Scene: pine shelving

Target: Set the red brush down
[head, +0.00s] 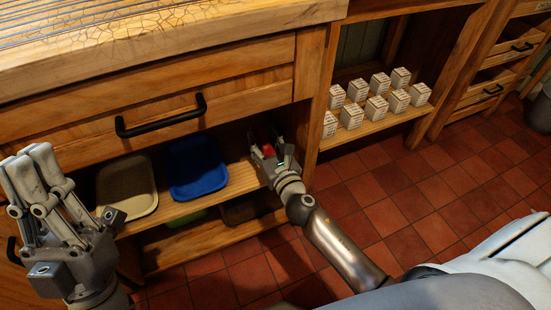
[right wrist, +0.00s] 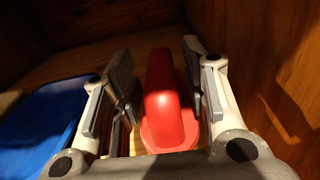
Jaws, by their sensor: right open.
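The red brush (right wrist: 168,108) stands between the two fingers of my right gripper (right wrist: 160,85), with a gap on each side. Its wide lower part appears to rest on the wooden shelf. In the head view the brush (head: 267,150) is a small red patch, mostly hidden by my right gripper (head: 266,146), which reaches into the right end of the upper shelf under the drawer. That gripper is open. My left gripper (head: 33,165) is raised at the far left, away from the brush, its fingers pointing up; its opening is unclear.
A blue tray (head: 196,166) and a tan tray (head: 127,188) lie left of the brush on the same shelf. A wooden side wall (right wrist: 270,70) is close on the right. Several small white boxes (head: 351,116) stand in the neighbouring bay. A drawer handle (head: 162,117) juts out above.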

